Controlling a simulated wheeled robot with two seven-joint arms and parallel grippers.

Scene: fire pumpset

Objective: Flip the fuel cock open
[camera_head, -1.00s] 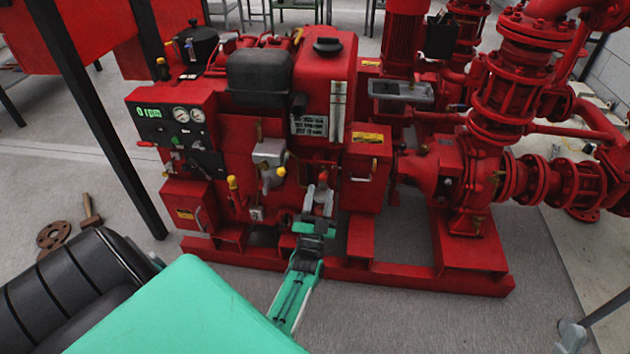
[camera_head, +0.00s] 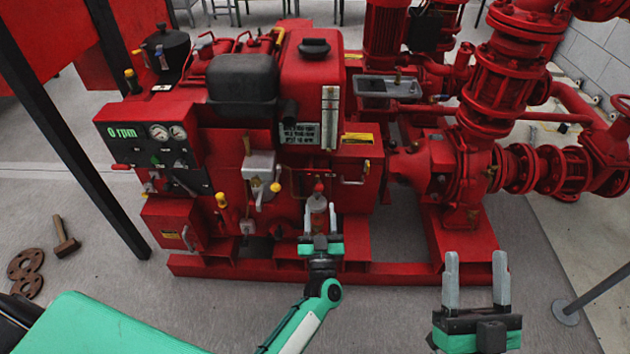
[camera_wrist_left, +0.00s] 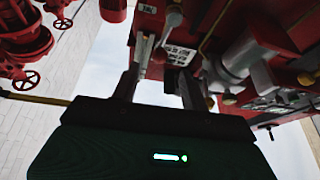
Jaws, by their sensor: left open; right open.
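The small fuel fitting (camera_head: 318,200), which I take to be the fuel cock's unit, has a red knob on top and a pale body. It is on the front of the red pumpset, below the fuel tank (camera_head: 318,80). Whether the cock is open or shut cannot be told. My left gripper (camera_head: 320,218) is open in front of this fitting, fingers pointing at it; contact cannot be told. In the left wrist view, the open fingers (camera_wrist_left: 158,75) are spread with a small red knob (camera_wrist_left: 159,56) showing between them. My right gripper (camera_head: 475,265) is open and empty at the lower right.
Yellow-tipped levers (camera_head: 221,200) and a grey valve block (camera_head: 259,172) are left of the fitting. A red box with a handle (camera_head: 357,172) is close on its right. The red base rail (camera_head: 400,270) runs below. The floor in front is mostly clear.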

